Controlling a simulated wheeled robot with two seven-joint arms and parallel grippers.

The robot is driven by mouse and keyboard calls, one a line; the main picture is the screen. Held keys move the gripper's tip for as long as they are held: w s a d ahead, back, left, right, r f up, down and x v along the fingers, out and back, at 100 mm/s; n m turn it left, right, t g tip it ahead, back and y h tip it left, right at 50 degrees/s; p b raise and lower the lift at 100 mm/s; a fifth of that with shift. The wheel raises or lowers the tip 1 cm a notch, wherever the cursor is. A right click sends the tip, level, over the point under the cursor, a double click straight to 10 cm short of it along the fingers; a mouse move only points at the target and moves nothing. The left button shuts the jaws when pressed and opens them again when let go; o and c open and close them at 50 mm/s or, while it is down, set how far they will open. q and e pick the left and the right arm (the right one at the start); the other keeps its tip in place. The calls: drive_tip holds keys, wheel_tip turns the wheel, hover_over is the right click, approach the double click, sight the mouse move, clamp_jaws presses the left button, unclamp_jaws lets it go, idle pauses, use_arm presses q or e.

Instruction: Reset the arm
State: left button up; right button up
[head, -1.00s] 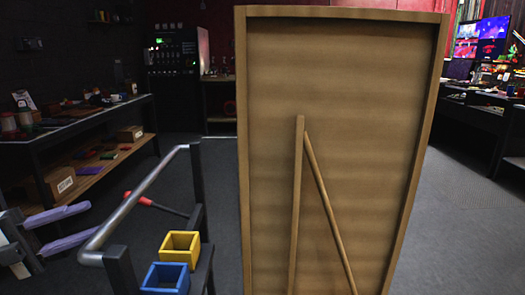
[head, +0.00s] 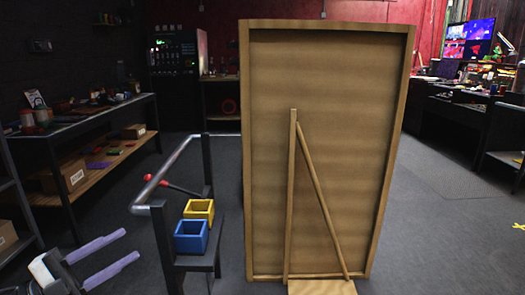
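My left gripper (head: 130,244) is at the lower left of the head view. Its two pale purple fingers are apart with nothing between them, so it is open and empty. It is in the air left of a dark stand (head: 188,259) and apart from it. My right gripper is not in the head view. The stand carries a yellow open box (head: 203,207) and a blue open box (head: 190,236). A grey metal rail (head: 165,172) and a red-tipped rod (head: 176,186) show on its left side.
A tall wooden panel (head: 340,80) with a slanted brace (head: 318,190) stands upright right of the stand. A dark table (head: 85,122) with a lower shelf stands at the left. Open grey floor (head: 440,230) lies right of the panel.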

use_arm(q)
drive_tip(key=d+f+n+t+y, duration=0.1)
drive_tip(key=f+n, duration=0.1)
drive_tip(key=d+f+n+t+y+p, duration=0.1)
drive_tip(key=d+f+n+y, duration=0.1)
drive_tip(key=f, duration=0.1)
drive_tip(key=d+f+n+t+y+p, duration=0.1)
drive_tip(key=d+f+n, duration=0.1)
drive_tip(key=n, duration=0.1)
drive_tip(key=shift+s+d+f+y, duration=0.15)
drive_tip(key=shift+s+d+y, duration=0.15)
drive_tip(key=shift+s, duration=0.1)
drive_tip(key=s+d+f+n+g+y+p, duration=0.1)
drive_tip(key=s+d+f+n+g+y, duration=0.1)
drive_tip(key=s, duration=0.6)
drive_tip(key=s+d+f+n+g+y+p, duration=0.2)
drive_tip(key=s+d+f+n+g+y, duration=0.1)
drive_tip(key=s+d+f+n, duration=0.3)
drive_tip(key=s+d+f+n+g+y+p, duration=0.2)
drive_tip(key=s+f+n, duration=0.4)
drive_tip(key=s+f, duration=0.4)
drive_tip(key=d+y, duration=0.1)
drive_tip(key=d, duration=0.1)
drive_tip(key=shift+d+n+g+y, duration=0.35)
drive_tip(key=shift+n+g+y, duration=0.05)
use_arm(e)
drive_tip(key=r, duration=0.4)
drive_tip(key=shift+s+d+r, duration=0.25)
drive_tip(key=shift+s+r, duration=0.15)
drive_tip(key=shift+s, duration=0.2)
